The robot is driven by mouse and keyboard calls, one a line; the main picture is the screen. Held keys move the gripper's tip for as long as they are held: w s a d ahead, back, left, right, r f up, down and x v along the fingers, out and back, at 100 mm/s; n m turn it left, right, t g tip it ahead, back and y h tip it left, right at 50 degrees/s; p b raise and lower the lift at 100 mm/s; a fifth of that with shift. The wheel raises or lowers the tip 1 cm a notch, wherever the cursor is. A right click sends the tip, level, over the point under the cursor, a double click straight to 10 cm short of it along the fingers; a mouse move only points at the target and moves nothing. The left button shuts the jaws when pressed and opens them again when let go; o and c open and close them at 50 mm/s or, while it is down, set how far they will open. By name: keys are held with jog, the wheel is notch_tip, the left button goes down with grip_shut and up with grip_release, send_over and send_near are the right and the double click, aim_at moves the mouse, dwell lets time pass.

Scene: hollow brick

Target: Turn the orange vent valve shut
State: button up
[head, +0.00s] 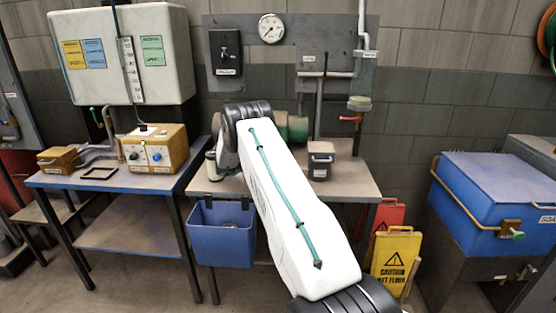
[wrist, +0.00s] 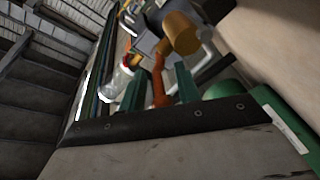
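The orange valve handle (head: 350,119) sticks out sideways near the wall in the head view, below a dull round cap (head: 359,103) on a pipe. In the wrist view an orange lever (wrist: 158,82) runs up to a brass-coloured cylinder (wrist: 180,34). My gripper (wrist: 160,68) shows there as two green fingers with a clear gap, so it is open. The lever appears between the fingers in the picture. I cannot tell whether it lies between them in depth or touches them. In the head view my arm hides the fingers.
A small dark box (head: 320,160) stands on the bench (head: 352,184) below the pipes. A blue bin (head: 222,232) hangs at the bench front. A yellow caution sign (head: 396,256) stands on the floor at right, near a blue chest (head: 500,198). A pressure gauge (head: 271,28) is on the wall panel.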

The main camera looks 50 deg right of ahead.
jog(key=v, duration=0.7)
jog(key=shift+w+a, duration=0.3)
